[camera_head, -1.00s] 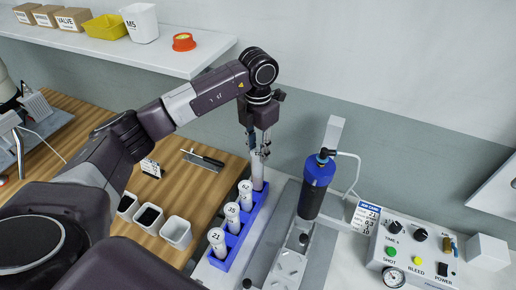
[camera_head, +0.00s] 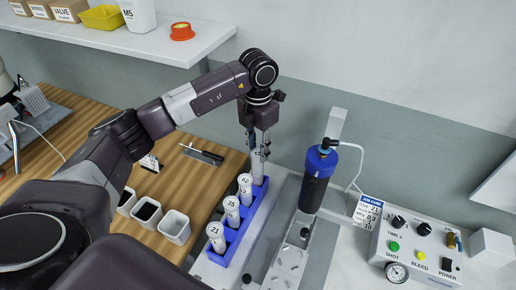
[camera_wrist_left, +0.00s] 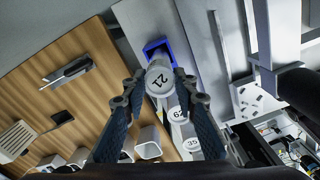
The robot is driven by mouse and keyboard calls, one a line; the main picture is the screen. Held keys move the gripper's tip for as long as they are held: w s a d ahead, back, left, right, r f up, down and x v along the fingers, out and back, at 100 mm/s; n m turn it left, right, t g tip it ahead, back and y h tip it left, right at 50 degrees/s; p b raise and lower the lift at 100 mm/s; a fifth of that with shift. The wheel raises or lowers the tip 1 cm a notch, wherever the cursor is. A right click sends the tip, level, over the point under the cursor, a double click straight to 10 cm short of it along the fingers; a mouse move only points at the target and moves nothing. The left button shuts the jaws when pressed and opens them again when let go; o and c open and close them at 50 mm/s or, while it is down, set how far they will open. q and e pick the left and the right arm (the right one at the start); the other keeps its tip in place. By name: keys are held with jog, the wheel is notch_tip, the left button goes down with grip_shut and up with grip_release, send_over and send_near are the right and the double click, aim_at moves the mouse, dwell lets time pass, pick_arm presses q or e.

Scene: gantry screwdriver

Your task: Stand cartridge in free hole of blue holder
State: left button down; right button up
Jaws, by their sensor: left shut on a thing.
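My left gripper (camera_head: 258,150) points down and is shut on a white cartridge (camera_head: 258,171) at the far end of the blue holder (camera_head: 221,258). The cartridge is upright, with its lower end at the holder's far hole; how deep it sits is hidden. In the left wrist view, the held cartridge (camera_wrist_left: 159,80), its cap reading 21, is between the two fingers, with the blue end of the holder (camera_wrist_left: 155,46) just beyond. Several other capped cartridges stand in the holder, the nearest (camera_head: 216,234) also marked 21. My right gripper is not in view.
A blue-topped dispenser cylinder (camera_head: 316,178) stands close to the right of the holder. A control box (camera_head: 418,249) with knobs is farther right. White bins (camera_head: 174,226) and a dark-handled tool (camera_head: 205,154) lie left on the wooden bench. A shelf (camera_head: 150,46) is above.

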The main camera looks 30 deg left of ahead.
pick_arm(q)
jog(key=shift+f+b, duration=0.95)
jog(key=shift+f, duration=0.5)
jog(key=c, duration=1.5)
grip_release()
jog(key=shift+r, duration=0.1)
jog(key=shift+o, duration=0.2)
jog(key=shift+r, duration=0.1)
notch_tip(320, 180, up, 12)
jog(key=shift+s+f, duration=0.1)
jog(key=shift+f, duration=0.1)
